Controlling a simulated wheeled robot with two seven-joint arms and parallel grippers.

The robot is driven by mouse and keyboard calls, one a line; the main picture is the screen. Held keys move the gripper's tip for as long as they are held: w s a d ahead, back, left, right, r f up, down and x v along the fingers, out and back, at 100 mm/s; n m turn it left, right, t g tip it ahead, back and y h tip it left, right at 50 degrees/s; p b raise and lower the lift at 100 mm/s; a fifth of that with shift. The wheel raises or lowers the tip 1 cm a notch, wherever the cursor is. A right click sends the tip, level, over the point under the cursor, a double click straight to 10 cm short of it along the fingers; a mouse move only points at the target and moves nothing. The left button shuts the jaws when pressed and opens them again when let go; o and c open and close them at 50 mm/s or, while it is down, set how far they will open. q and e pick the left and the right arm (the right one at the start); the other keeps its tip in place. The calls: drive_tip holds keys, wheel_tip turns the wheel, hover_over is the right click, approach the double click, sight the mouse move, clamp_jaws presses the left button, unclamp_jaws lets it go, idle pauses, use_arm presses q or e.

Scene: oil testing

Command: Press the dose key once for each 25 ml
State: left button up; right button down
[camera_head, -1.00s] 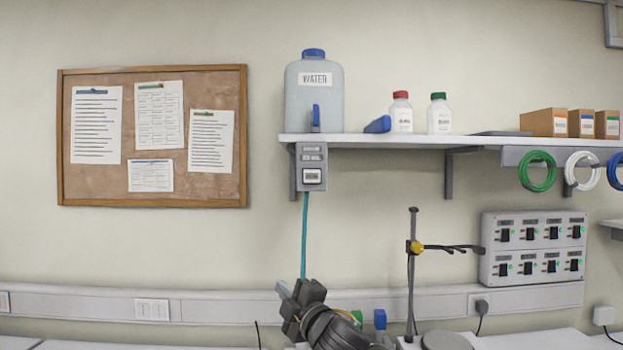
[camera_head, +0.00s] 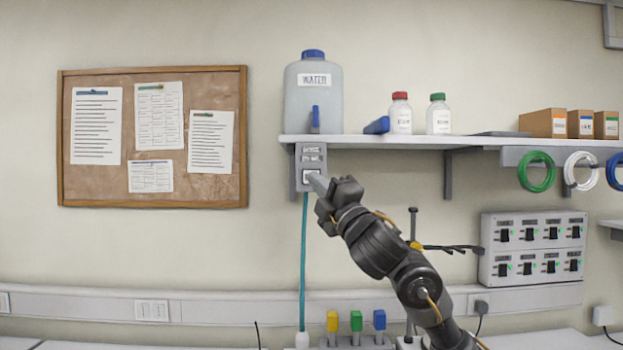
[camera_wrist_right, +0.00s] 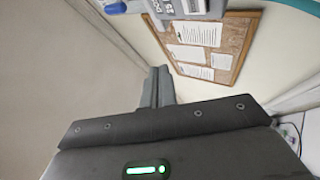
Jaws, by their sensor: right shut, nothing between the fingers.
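The grey dose unit (camera_head: 311,156) hangs under the left end of the wall shelf, below the water container (camera_head: 314,95). Its white dose key shows partly at its lower part, behind my fingertips. My right gripper (camera_head: 317,183) is shut and empty, with its tips at the key; I cannot tell whether they touch it. In the right wrist view the shut fingers (camera_wrist_right: 157,88) point up toward the unit (camera_wrist_right: 182,8), which is cut off by the top edge. A teal hose (camera_head: 303,260) runs down from the unit to a white-topped thing (camera_head: 302,340). My left gripper is not in view.
The shelf (camera_head: 400,141) holds a red-capped bottle (camera_head: 401,114), a green-capped bottle (camera_head: 439,115) and boxes. Below stand yellow, green and blue-topped items (camera_head: 356,322) and a clamp stand (camera_head: 412,225). A switch panel (camera_head: 533,249) and a corkboard (camera_head: 152,185) are on the wall.

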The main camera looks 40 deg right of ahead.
drive_tip(key=w+d, duration=0.5)
drive_tip(key=w, duration=0.2)
idle(0.3)
drive_tip(key=shift+d, duration=0.15)
idle(1.9)
drive_tip(key=shift+w+d, duration=0.2)
drive_tip(key=shift+w, duration=0.15)
drive_tip(key=shift+w+d, duration=0.3)
drive_tip(key=shift+w, duration=0.05)
idle(0.9)
drive_tip(key=shift+s, duration=0.1)
idle(0.4)
drive_tip(key=shift+s+a, duration=0.55)
drive_tip(key=shift+s, duration=0.05)
drive_tip(key=shift+s+a+b, duration=0.15)
drive_tip(key=shift+s+a, duration=0.6)
drive_tip(key=shift+s, duration=0.25)
drive_tip(key=shift+s+a+b, duration=0.15)
drive_tip(key=shift+s+a, duration=0.6)
drive_tip(key=shift+s, duration=0.25)
drive_tip(key=shift+f, duration=0.1)
